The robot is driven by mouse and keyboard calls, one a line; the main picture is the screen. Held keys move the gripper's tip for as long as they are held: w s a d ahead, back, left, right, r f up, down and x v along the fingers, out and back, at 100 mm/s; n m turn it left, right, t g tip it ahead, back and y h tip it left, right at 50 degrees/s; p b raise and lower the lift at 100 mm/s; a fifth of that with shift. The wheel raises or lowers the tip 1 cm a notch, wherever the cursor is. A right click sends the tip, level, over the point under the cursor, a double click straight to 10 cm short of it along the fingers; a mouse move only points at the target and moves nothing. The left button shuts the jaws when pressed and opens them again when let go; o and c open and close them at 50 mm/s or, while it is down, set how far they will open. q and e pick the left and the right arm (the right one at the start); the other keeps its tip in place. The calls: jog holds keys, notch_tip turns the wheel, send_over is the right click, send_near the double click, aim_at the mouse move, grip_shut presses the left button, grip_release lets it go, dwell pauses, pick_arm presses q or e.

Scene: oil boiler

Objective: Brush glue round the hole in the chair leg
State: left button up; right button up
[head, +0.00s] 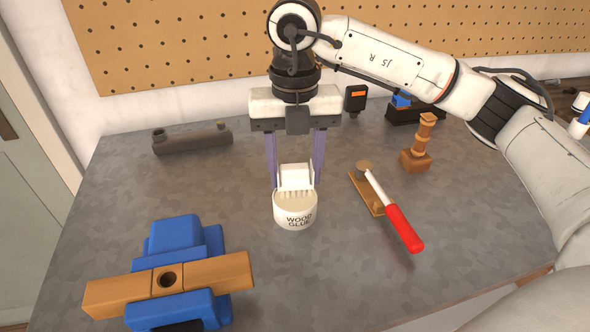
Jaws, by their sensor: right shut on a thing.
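The chair leg (220,272) is a wooden bar lying across a blue vise (175,238) at the front left. Its dark round hole (167,279) faces up. A white pot labelled WOOD GLUE (295,212) stands near the middle of the table. My right gripper (296,180) points down over the pot, its two purple fingers shut on a white brush-like piece (295,176) with a toothed lower edge. That edge is at the pot's mouth; I cannot tell whether it touches the glue. My left gripper is out of view.
A red-handled tool (405,228) rests on a wooden holder (366,192) right of the pot. A turned wooden piece (418,145) stands behind it. The table between pot and vise is clear.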

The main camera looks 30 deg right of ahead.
aim_at(295, 166)
jog(key=shift+r+p, duration=1.65)
jog(key=shift+r, duration=1.1)
